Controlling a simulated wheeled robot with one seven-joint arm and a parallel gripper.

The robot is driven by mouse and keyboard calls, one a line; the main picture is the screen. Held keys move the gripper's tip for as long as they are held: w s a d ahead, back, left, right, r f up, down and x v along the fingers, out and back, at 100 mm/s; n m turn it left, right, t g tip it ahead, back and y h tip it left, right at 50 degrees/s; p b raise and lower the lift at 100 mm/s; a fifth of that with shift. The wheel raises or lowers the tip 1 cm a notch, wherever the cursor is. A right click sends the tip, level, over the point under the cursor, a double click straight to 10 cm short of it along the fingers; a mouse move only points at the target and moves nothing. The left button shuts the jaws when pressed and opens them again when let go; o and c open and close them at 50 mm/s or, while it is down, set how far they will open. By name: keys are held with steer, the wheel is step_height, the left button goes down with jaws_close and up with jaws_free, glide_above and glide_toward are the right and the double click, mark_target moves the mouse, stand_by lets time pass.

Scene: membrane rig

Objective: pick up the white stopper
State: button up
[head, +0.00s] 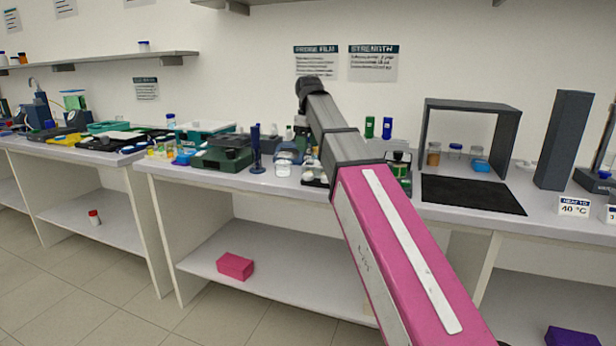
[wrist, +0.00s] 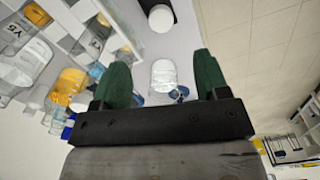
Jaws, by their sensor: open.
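My gripper (wrist: 160,62) is open, with its two green fingers well apart and nothing held between them. A white round piece (wrist: 161,18) shows near the top of the wrist view, against a dark part and beyond the fingertips. It looks like the white stopper, but I cannot tell for sure. A clear, whitish vessel (wrist: 163,74) shows between the fingers, apart from both, with small blue pieces beside it. In the head view my arm covers part of the bench, and my gripper cannot be made out there.
A clear beaker (head: 283,168) stands near the bench's front edge, left of my arm. A dark green case (head: 222,155) is further left. A grey open frame (head: 470,104) and a dark mat (head: 470,195) lie to the right. Yellow-filled vessels (wrist: 68,84) crowd the wrist view's left.

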mark_target(308, 174)
step_height(308, 174, down, 11)
steer(key=shift+r, duration=0.2)
steer(key=c, duration=0.9)
